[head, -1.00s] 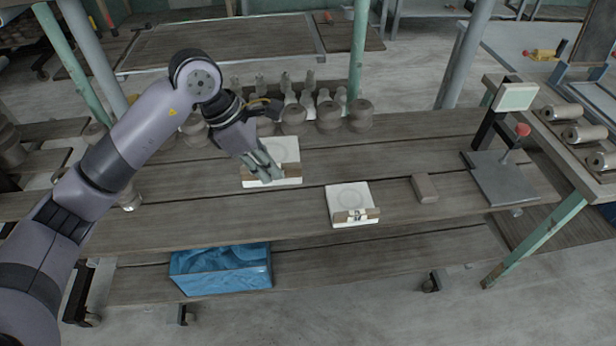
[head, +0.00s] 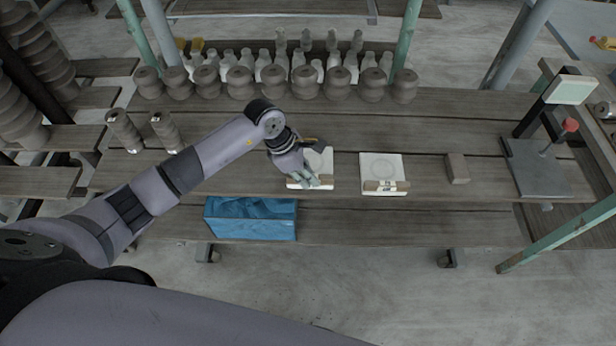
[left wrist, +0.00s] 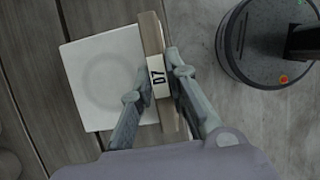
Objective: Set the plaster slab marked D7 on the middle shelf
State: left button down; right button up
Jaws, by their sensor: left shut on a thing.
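The white plaster slab marked D7 (left wrist: 106,75) has a faint round ring and a brown strip along one edge. The black D7 label (left wrist: 157,78) shows in the left wrist view. In the head view this slab (head: 320,158) is at the front of the plank shelf (head: 250,182). My left gripper (left wrist: 157,66) is shut on its strip edge, one finger on each side of the label. The gripper (head: 306,182) partly covers the slab in the head view. Whether the slab touches the planks is unclear. My right gripper is not in view.
A similar white slab (head: 383,166) lies just right, with a small brown block (head: 457,168) beyond it. A grey stand plate (head: 537,167) is at the right end. Rows of grey pots (head: 305,82) and pale bottles stand behind.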

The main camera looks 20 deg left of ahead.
pick_arm(q)
notch_tip(320, 180, down, 2)
jog(key=shift+f, duration=0.25)
jog(key=c, duration=1.6)
grip_release()
jog(key=shift+o, duration=0.2)
jog(key=shift+r, duration=0.15)
